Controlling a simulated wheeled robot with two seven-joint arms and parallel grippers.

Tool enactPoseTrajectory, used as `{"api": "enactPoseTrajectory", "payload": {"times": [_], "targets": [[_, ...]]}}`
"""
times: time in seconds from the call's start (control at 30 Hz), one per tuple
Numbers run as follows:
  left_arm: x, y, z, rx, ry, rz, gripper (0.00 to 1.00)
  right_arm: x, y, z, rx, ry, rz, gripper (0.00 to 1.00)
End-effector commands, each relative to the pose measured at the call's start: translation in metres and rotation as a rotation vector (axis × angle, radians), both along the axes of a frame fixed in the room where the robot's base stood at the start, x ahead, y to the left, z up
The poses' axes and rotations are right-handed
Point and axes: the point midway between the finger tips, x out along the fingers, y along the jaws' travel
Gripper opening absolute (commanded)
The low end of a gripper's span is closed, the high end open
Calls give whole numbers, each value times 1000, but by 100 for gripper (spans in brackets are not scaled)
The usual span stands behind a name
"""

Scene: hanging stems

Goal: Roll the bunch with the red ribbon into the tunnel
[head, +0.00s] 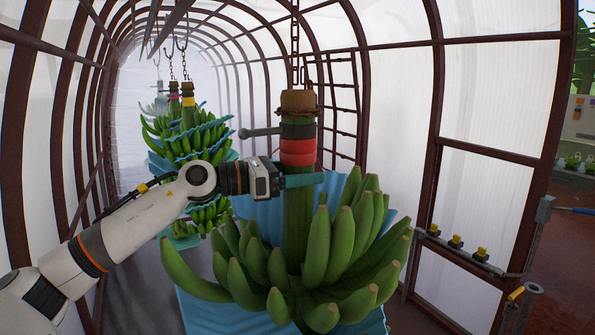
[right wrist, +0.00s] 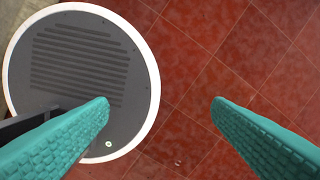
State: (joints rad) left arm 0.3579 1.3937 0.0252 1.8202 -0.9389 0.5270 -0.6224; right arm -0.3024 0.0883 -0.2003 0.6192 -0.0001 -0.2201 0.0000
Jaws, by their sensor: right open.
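The bunch with the red ribbon (head: 298,152) is a large green banana bunch (head: 318,245) hanging upright from a chain (head: 295,60) in the head view. A black band sits above the ribbon, and blue sheeting shows among the bananas. My left gripper (head: 303,180) is at the stem just below the ribbon. One teal finger crosses in front of the stem; the other is hidden, so its grip is unclear. The tunnel (head: 225,60) is an arched frame with pale translucent walls. My right gripper (right wrist: 162,105) is open and empty over red floor tiles.
More bunches (head: 188,140) hang farther back on the left, one with a yellow ribbon (head: 188,101). A grey lever with a round end (head: 250,133) sticks out left of the stem. A rail with yellow-topped fittings (head: 455,241) runs along the right wall.

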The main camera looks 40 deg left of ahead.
Motion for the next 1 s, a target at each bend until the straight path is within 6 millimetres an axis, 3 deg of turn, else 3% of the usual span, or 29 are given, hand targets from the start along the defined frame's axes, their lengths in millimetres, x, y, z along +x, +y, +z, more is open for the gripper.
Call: {"api": "enactPoseTrajectory", "payload": {"times": [0.23, 0.47, 0.8, 1.0], "targets": [[-1, 4, -2, 0, -1, 8, 73, 1, -1, -6, -1, -1, 0, 73], [-15, 17, -9, 2, -2, 15, 73, 1, 8, -43, 10, -2, -4, 73], [-55, 38, -7, -1, -9, 6, 73, 3, 13, -105, 16, -4, -6, 73], [-86, 56, -2, 1, -6, 4, 73, 3, 10, -125, 13, -4, -4, 73]]}}
